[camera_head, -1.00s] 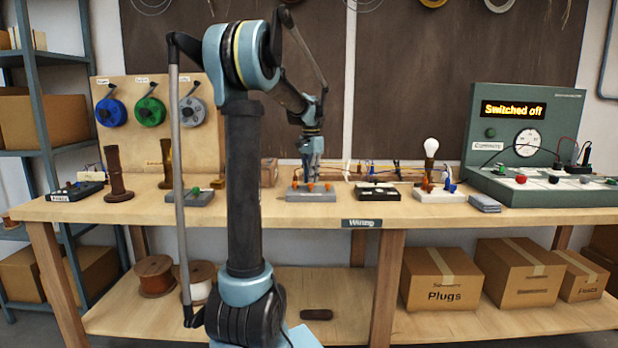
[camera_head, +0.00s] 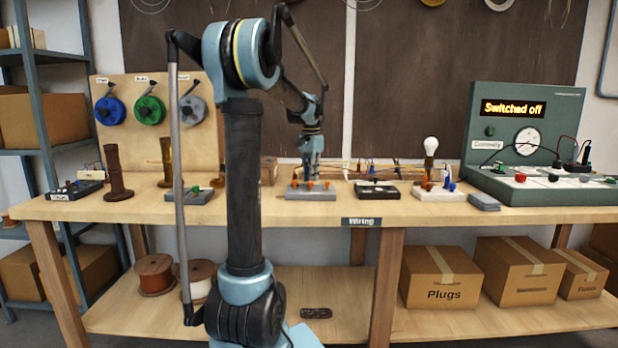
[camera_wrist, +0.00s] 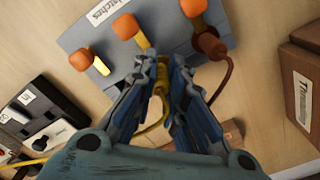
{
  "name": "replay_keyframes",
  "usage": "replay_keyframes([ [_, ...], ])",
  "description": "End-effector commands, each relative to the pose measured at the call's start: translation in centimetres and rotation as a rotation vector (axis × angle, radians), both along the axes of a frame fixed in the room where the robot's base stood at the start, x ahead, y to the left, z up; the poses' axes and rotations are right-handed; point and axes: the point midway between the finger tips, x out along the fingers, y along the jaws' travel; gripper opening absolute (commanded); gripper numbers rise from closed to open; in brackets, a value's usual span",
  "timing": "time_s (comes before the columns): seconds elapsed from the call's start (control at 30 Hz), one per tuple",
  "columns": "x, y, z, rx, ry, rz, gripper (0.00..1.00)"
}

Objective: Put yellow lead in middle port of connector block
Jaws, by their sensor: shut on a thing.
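The connector block is a grey block (camera_head: 311,194) at the bench's front edge in the head view. In the wrist view this grey block (camera_wrist: 160,32) has orange-tipped levers and a label partly reading "atches". My gripper (camera_head: 313,178) points down over the block. In the wrist view my gripper (camera_wrist: 165,72) is shut on the yellow lead (camera_wrist: 159,100), whose cable trails to the lower left. The fingers hide the lead's tip and the port area, so I cannot tell whether it is inserted. A brown lead (camera_wrist: 209,44) sits at the block's right side.
A black block (camera_head: 377,192) and a white base with a bulb (camera_head: 431,148) stand to the right. A brown box (camera_wrist: 303,92) lies right of the block in the wrist view. The green tester (camera_head: 530,145) reads "Switched off". Loose leads lie behind the blocks.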

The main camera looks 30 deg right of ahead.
Motion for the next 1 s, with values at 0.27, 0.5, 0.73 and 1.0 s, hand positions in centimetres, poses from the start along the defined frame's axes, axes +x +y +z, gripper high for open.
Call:
replay_keyframes([
  [0.27, 0.01, -0.06, -0.25, 0.0, 0.0, 0.0, 0.0],
  [0.5, 0.01, -0.06, -0.49, 0.0, 0.0, 0.0, 0.0],
  [0.73, 0.01, -0.05, -0.72, 0.0, 0.0, 0.0, 0.0],
  [1.0, 0.01, -0.05, -0.95, 0.0, 0.0, 0.0, 0.14],
])
